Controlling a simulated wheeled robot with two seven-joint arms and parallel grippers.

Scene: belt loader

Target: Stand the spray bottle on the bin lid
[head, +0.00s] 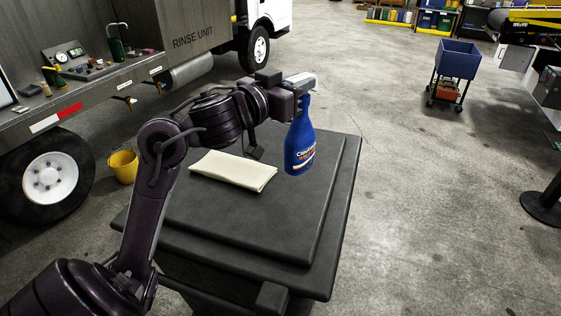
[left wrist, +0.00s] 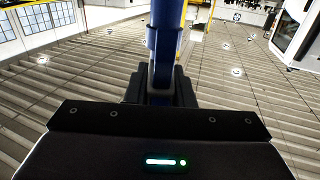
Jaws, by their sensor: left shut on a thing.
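The blue spray bottle (head: 299,150) is upright, with an orange and white label. My left gripper (head: 303,92) is shut on the upper part of the bottle, and its fingers hide the neck and part of the head. In the left wrist view the blue bottle (left wrist: 166,45) rises between the finger parts (left wrist: 160,85). The dark grey bin lid (head: 240,215) lies below and behind the bottle, which overlaps its right part in the head view. I cannot tell whether the bottle's base touches the lid. My right gripper is not in view.
A folded cream cloth (head: 234,171) lies on the lid, left of the bottle. The lid's front part is clear. A yellow bucket (head: 123,166) stands on the floor by the rinse truck (head: 190,45). A blue cart (head: 457,60) stands farther off at right.

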